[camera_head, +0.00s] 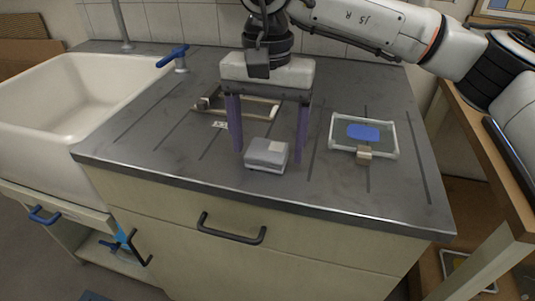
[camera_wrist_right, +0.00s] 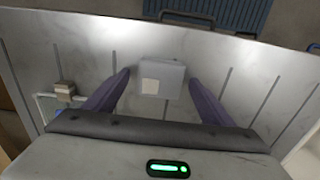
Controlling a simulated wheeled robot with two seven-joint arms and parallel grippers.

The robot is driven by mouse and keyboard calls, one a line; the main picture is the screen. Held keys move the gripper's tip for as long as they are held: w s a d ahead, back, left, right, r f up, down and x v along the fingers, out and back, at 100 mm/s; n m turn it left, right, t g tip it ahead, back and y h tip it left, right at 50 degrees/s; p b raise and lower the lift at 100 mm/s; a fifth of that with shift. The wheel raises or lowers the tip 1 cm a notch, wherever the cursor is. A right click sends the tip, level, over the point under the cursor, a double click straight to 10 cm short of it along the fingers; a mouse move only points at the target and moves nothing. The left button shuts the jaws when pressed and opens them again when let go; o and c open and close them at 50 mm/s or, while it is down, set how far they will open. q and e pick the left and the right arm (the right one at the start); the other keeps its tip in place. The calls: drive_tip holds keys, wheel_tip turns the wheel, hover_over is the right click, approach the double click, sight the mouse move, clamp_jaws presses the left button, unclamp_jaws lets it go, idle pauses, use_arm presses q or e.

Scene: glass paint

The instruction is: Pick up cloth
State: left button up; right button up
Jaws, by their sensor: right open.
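A small light grey, block-shaped item (camera_head: 264,157) with a pale patch on top lies on the grey counter; it looks like the folded cloth, but I cannot tell for sure. It also shows in the right wrist view (camera_wrist_right: 168,70). My right gripper (camera_head: 268,151) points down over it, open, with its purple fingers apart on either side of the item. In the right wrist view the fingers (camera_wrist_right: 159,78) stand left and right of it, with gaps. My left gripper is not in view.
A white-framed pane (camera_head: 334,137) with a blue patch (camera_head: 363,132) lies to the right, with a small tan block (camera_head: 364,153) at its front edge. A wooden frame (camera_head: 258,116) lies behind the gripper. The sink (camera_head: 70,90) is at left. Counter (camera_head: 170,140) left of the item is clear.

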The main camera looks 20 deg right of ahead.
sight(267, 149)
drive_tip(key=c, duration=1.2)
drive_tip(key=shift+o, duration=0.2)
wheel_tip(267, 149, up, 10)
drive_tip(key=p, duration=0.1)
drive_tip(key=o, duration=0.5)
drive_tip(key=shift+r, duration=0.1)
drive_tip(key=c, duration=0.4)
